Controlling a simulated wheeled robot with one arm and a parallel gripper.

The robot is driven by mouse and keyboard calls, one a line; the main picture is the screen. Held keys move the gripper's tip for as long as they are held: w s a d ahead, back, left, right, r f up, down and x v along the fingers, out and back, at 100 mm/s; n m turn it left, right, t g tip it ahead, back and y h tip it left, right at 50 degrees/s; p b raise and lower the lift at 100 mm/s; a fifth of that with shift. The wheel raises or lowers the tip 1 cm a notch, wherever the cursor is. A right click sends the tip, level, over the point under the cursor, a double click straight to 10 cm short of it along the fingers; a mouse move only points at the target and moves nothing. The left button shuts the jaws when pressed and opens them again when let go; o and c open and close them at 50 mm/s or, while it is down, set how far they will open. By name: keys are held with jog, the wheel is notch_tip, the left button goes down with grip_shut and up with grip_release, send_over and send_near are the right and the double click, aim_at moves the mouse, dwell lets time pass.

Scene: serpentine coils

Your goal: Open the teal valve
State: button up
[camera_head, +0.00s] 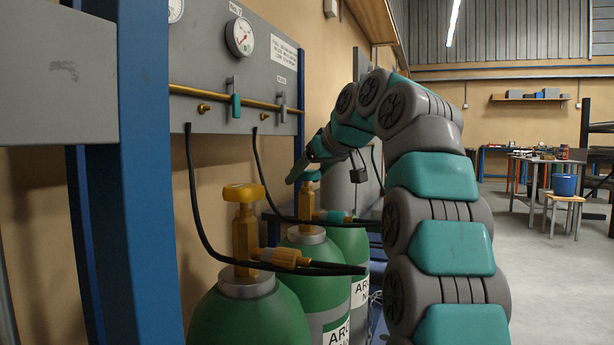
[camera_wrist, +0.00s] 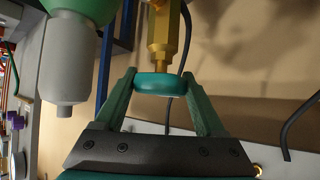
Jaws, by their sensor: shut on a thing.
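The teal valve is a round teal handwheel (camera_wrist: 158,86) on top of a brass valve body (camera_wrist: 162,35). In the head view the handwheel (camera_head: 311,175) shows partly behind my gripper, above the brass stem (camera_head: 306,200) of the second green cylinder (camera_head: 306,247). My gripper (camera_wrist: 160,82) has one finger on each side of the handwheel and is shut on it. In the head view my gripper (camera_head: 303,168) comes down onto the handwheel from above. How far the handwheel is turned cannot be told.
A nearer green cylinder (camera_head: 249,318) has a yellow handwheel (camera_head: 243,193). Black hoses (camera_head: 192,190) run from the grey panel (camera_head: 202,68) to the cylinders. The panel carries a teal lever (camera_head: 236,106) and a gauge (camera_head: 239,37). A blue post (camera_head: 146,170) stands at left. Floor at right is open.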

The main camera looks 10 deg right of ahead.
grip_shut()
jog(key=shift+r+n+y+p, duration=0.15)
jog(key=shift+n+y+p, duration=0.45)
jog(key=shift+y+p, duration=0.1)
jog(key=shift+n+g+y+p, duration=0.4)
jog(key=shift+n+g+p, duration=0.2)
jog(key=shift+n+p, duration=0.1)
jog(key=shift+n, duration=0.3)
jog(key=o, duration=0.8)
grip_release()
jog(key=shift+o, duration=0.2)
